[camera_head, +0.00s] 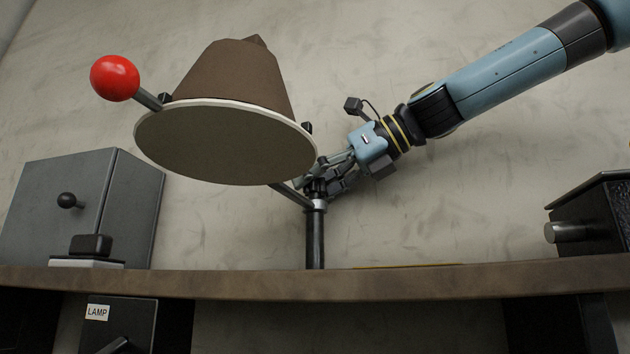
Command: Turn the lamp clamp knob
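The lamp has a brown shade (235,80) with a pale round underside (225,145), tilted above the shelf. A red ball (115,78) on a short grey rod sticks out to its left. A dark upright post (315,240) stands on the shelf, with a light collar and a dark clamp knob (316,187) at its top. My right gripper (322,182) reaches in from the upper right, its fingers at the clamp knob. The shade's rim partly hides the fingertips, so I cannot tell whether they grip the knob. My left gripper is not in view.
A brown shelf (400,284) runs across the view. A grey box (60,205) with a black knob stands at left, a dark box (600,215) with a metal cylinder at right. A "LAMP" label (97,312) is on a dark box below. The shelf between post and right box looks mostly clear.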

